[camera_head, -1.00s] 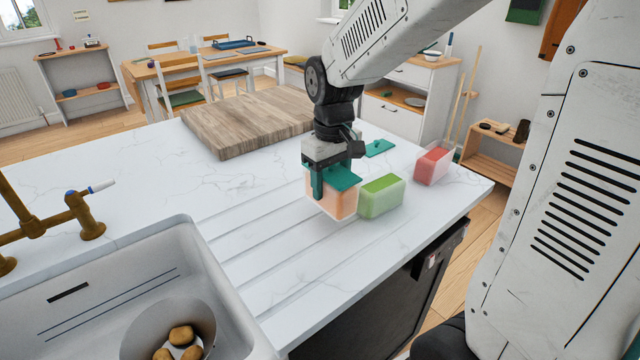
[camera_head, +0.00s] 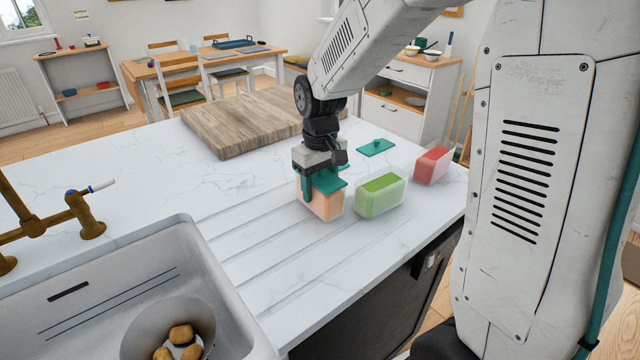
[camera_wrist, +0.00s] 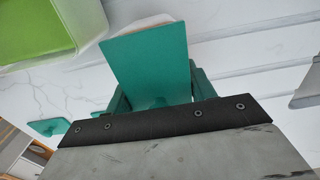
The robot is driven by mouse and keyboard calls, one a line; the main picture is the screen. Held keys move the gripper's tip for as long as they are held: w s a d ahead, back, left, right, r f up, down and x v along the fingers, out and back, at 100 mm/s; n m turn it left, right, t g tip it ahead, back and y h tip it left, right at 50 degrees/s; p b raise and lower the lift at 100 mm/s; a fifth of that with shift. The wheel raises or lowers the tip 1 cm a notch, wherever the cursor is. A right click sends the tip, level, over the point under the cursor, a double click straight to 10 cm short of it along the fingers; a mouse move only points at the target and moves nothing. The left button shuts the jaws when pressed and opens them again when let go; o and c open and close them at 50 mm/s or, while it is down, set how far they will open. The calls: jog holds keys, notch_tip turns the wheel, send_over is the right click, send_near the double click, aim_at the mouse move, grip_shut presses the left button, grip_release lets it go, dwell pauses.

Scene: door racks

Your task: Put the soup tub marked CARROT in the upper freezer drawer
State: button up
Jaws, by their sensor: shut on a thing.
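The orange soup tub (camera_head: 326,206) is at the ribbed drainer part of the white counter; I can read no marking on it. A flat teal piece, seemingly its lid (camera_head: 329,180), covers much of its top; it fills the middle of the wrist view (camera_wrist: 150,60). Whether the tub touches the counter is unclear. A green tub (camera_head: 380,197) stands just right of it, a red tub (camera_head: 433,166) farther right. No freezer drawer is identifiable.
A loose teal lid (camera_head: 376,147) lies behind the green tub. A wooden board (camera_head: 245,125) lies at the back. The sink (camera_head: 200,255), with a bowl of round brown items, and brass tap (camera_head: 80,215) are left. The drainer's left part is clear.

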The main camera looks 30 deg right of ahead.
jog(key=o, duration=0.9)
jog(key=shift+f, duration=0.1)
jog(key=shift+o, duration=0.2)
